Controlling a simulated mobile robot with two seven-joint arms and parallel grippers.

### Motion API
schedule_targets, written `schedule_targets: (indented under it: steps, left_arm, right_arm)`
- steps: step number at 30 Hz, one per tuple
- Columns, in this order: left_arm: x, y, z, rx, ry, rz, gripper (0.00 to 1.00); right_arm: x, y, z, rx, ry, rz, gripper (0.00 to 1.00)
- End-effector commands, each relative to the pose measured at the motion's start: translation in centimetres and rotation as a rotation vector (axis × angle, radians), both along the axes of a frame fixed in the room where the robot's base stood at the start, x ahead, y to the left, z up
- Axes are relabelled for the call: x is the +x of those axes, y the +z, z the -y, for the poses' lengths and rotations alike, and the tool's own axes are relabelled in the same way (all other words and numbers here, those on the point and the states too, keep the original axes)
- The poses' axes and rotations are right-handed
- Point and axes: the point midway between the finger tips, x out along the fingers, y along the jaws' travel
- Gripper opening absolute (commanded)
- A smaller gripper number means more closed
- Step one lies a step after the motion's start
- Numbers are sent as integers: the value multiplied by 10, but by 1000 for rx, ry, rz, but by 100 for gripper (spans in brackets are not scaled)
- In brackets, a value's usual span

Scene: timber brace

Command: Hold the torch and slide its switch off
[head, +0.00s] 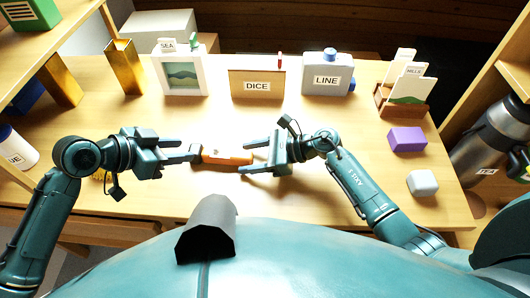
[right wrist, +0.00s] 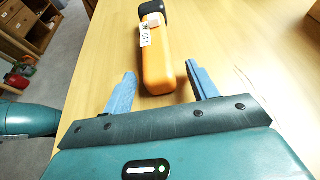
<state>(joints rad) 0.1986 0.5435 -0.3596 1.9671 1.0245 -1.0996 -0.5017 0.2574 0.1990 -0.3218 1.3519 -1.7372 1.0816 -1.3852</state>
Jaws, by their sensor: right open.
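An orange torch (head: 228,158) with a dark head lies on the table between my two grippers. Contact there is unclear.
A purple block (head: 407,139) and white cube (head: 422,183) sit right.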

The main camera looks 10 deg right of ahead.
Motion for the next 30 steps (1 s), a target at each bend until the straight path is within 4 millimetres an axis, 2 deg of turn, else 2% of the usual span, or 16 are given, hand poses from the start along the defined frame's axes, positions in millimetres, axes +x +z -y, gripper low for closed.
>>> schedule_targets:
  steps: [11,30]
  left_arm:
    - [0,0,0,0,0,0,36]
    - [0,0,0,0,0,0,36]
  right_arm:
    - [1,-2,-4,0,0,0,57]
    - [1,-2,-4,0,0,0,6]
